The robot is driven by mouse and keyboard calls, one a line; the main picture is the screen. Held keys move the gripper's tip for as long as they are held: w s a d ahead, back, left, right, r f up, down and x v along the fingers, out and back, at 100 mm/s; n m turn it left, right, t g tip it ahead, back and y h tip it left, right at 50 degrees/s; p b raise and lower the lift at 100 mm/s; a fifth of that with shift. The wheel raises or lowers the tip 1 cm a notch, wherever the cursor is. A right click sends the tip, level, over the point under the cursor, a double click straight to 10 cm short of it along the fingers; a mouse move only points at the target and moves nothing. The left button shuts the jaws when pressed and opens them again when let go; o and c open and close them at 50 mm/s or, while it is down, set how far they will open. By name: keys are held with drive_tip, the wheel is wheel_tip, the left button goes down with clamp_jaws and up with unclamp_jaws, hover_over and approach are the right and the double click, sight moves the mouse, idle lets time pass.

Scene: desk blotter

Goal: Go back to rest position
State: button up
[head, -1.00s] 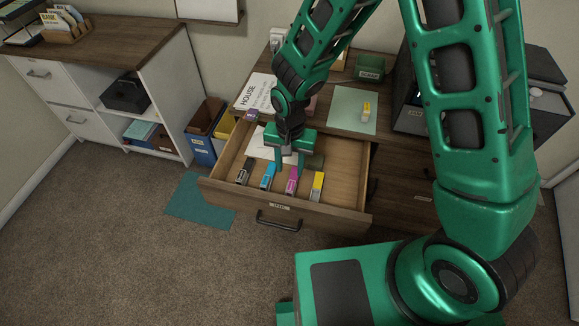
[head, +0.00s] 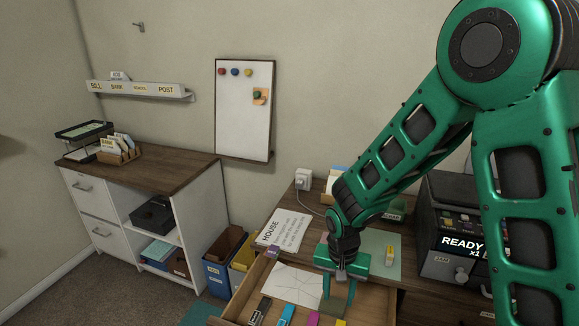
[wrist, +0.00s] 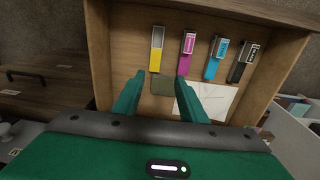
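My gripper (head: 338,288) hangs over the open drawer (head: 262,276), fingers pointing down. In the wrist view my gripper (wrist: 160,88) has its fingers wide apart with nothing held between them. In the drawer lie a yellow cartridge (wrist: 157,50), a magenta one (wrist: 187,52), a cyan one (wrist: 215,62) and a black one (wrist: 243,63) in a row. An olive-green flat piece (wrist: 162,87) and a white sheet (wrist: 208,100) lie in the drawer too.
A dark printer (head: 455,225) reading READY x1 stands at the right of the desk. A whiteboard (head: 243,115) is on the wall. A white cabinet (head: 130,215) and bins (head: 217,275) stand left; floor there is open.

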drive_tip(key=s+d+r+m, duration=0.1)
drive_tip(key=s+d+r, duration=0.2)
drive_tip(key=d+r, duration=0.55)
drive_tip(key=s+d+r, duration=0.4)
drive_tip(key=d+r, duration=0.2)
drive_tip(key=d, duration=0.6)
drive_tip(key=s+d+r, duration=0.3)
drive_tip(key=s, duration=0.4)
drive_tip(key=s+d+r+m, duration=0.1)
drive_tip(key=s+d+r, duration=0.2)
drive_tip(key=s, duration=0.5)
drive_tip(key=shift+s+d+y, duration=0.3)
drive_tip(key=shift+d+y, duration=0.1)
drive_tip(key=shift+d, duration=0.2)
drive_tip(key=shift+w+f, duration=0.3)
drive_tip(key=shift+w, duration=0.35)
